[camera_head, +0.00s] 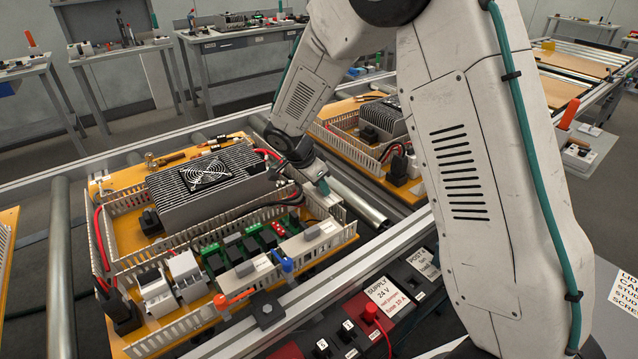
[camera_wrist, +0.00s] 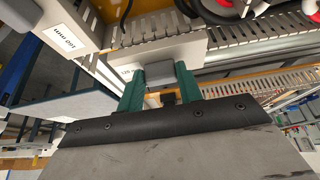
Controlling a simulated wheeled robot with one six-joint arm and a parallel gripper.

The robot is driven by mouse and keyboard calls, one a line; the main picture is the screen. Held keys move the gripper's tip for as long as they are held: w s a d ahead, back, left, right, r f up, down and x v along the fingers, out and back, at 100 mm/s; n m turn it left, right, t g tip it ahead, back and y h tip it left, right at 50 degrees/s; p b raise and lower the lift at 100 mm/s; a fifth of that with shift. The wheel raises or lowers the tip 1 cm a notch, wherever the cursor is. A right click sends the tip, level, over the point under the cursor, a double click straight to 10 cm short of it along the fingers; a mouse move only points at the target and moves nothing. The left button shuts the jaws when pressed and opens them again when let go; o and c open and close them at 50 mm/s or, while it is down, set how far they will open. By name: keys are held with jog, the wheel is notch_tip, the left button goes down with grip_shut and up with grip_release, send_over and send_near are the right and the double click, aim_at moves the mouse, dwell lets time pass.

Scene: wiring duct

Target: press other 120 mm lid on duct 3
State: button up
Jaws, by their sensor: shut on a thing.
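My gripper (camera_head: 322,187) is at the right end of the near wiring board, its green fingers pointing down. In the wrist view my gripper (camera_wrist: 160,85) is shut on a grey block on top of a pale lid (camera_wrist: 160,53). The lid also shows under the fingertips in the head view (camera_head: 324,203). It lies at or just above the slotted duct (camera_wrist: 150,24); I cannot tell whether it is seated. In the head view slotted ducts, including the front one (camera_head: 175,342), edge the board. I cannot tell which is duct 3.
A finned grey unit with a fan (camera_head: 205,180) stands on the board. Green modules (camera_head: 268,238), white blocks and orange and blue levers sit nearer. A supply panel (camera_head: 385,295) is at the front. A second board (camera_head: 360,130) is behind my arm.

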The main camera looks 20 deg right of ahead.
jog(key=shift+f, duration=1.15)
jog(key=o, duration=1)
jog(key=shift+o, duration=0.2)
jog(key=w+v, duration=0.1)
jog(key=v, duration=0.6)
jog(key=shift+s+r, duration=0.4)
jog(key=shift+s, duration=0.1)
jog(key=shift+a, duration=0.15)
